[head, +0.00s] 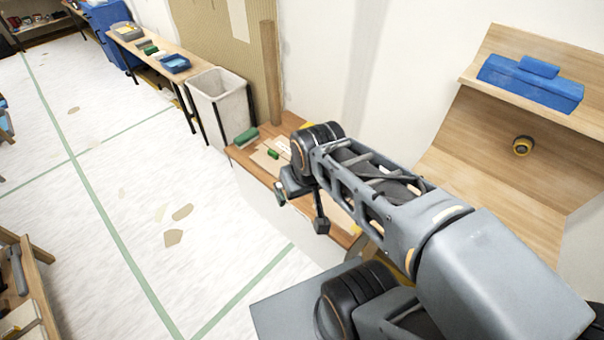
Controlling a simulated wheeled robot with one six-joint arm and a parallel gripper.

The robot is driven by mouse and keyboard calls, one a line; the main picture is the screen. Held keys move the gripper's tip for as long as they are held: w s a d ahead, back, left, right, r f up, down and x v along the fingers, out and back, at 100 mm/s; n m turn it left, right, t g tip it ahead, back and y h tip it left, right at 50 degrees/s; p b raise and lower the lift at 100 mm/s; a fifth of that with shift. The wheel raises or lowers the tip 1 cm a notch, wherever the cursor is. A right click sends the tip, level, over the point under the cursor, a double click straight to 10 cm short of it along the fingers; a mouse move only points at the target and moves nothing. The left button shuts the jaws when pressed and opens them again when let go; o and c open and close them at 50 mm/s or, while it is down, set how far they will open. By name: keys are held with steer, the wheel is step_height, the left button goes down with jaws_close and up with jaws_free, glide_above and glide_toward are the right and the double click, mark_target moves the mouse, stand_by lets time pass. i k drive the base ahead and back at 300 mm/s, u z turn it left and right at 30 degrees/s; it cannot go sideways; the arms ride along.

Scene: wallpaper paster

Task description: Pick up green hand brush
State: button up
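A dark green block-like object (246,137), which may be the green hand brush, lies at the far left corner of the near wooden table (239,155). A smaller bright green object (273,154) lies nearer my arm on the same table. I cannot tell for sure which one is the brush; bristles are too small to make out. My gripper (300,210) hangs over the near table's front edge, to the right of and nearer than both green objects. Its two fingers stand apart with nothing seen between them. My arm hides much of the table's right part.
A pale bin (219,103) stands just beyond the near table. Farther back, a long bench (178,81) holds a blue tray (175,63) and small green items. A wooden shelf with a blue toolbox (530,82) is at right. The floor at left is mostly clear.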

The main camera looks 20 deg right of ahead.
mark_target(251, 135)
steer(key=u, duration=0.4)
steer(key=k, duration=1.05)
steer(key=u, duration=0.95)
steer(key=i, duration=2.1)
steer(key=z, duration=0.4)
steer(key=i, duration=1.6)
steer(key=z, duration=1.8)
steer(key=i, duration=1.1)
steer(key=z, duration=1)
